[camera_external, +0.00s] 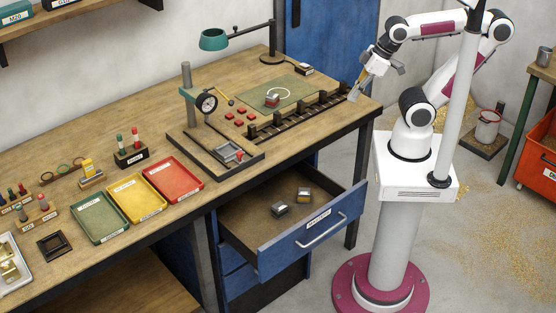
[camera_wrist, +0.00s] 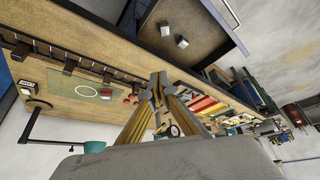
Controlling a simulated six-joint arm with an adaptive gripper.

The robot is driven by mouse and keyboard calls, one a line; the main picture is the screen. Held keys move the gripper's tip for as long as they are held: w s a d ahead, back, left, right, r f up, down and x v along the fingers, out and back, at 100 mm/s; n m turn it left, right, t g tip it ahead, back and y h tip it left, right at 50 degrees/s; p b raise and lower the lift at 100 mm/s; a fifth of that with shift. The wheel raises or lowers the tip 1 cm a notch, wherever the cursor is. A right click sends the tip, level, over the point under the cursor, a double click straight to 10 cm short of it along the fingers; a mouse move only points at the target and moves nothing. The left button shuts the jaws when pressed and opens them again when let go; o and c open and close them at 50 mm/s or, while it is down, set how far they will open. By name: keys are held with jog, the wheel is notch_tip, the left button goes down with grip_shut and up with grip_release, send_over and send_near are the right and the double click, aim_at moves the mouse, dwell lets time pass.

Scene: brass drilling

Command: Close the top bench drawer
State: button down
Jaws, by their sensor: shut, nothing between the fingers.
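The top bench drawer (camera_external: 262,232) is blue and pulled well out under the bench. Its front (camera_external: 310,238) carries a label and a metal bar handle (camera_external: 322,231). Two small blocks (camera_external: 280,209) lie inside it. In the wrist view the open drawer (camera_wrist: 203,28) shows at the top with its handle (camera_wrist: 231,12) at the upper right. My gripper (camera_external: 353,95) is shut and empty, above the bench's right end, higher than the drawer and apart from it. The shut fingertips also show in the wrist view (camera_wrist: 158,80).
The bench top (camera_external: 330,135) holds a black slotted rack (camera_external: 300,115), a dial gauge stand (camera_external: 207,103), a teal lamp (camera_external: 214,39) and coloured trays (camera_external: 173,180). A bench leg (camera_external: 352,215) stands behind the drawer front. The floor right of the drawer is open up to my base.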

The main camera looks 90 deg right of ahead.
jog(key=w+a+f+n+g+y, duration=0.1)
jog(key=a+f+n+g, duration=0.15)
jog(key=a+f, duration=0.75)
jog(key=a+f+n+g, duration=0.1)
jog(key=a+f+n, duration=0.35)
jog(key=a, duration=0.95)
jog(key=w+a+f+n+g+y, duration=0.1)
jog(key=a+f+g, duration=0.1)
jog(key=a+f, duration=0.9)
jog(key=s+a+f+n+t, duration=0.1)
jog(key=a+f+n+t, duration=0.1)
jog(key=a+f, duration=0.5)
jog(key=s+a+f+n+t+y, duration=0.15)
jog(key=a+f, duration=0.25)
jog(key=f, duration=0.7)
jog(key=a+f+n+t+h, duration=0.1)
jog(key=a+f+n+t, duration=0.15)
jog(key=a+f, duration=0.4)
jog(key=w+d+f+n+t, duration=0.1)
jog(key=w+d+t, duration=0.4)
jog(key=w+t, duration=0.15)
notch_tip(320, 180, up, 12)
jog(key=w+d+n+t+h, duration=0.2)
jog(key=d+t+h, duration=0.1)
jog(key=t, duration=0.2)
jog(key=shift+w+t, duration=0.3)
jog(key=shift+w, duration=0.05)
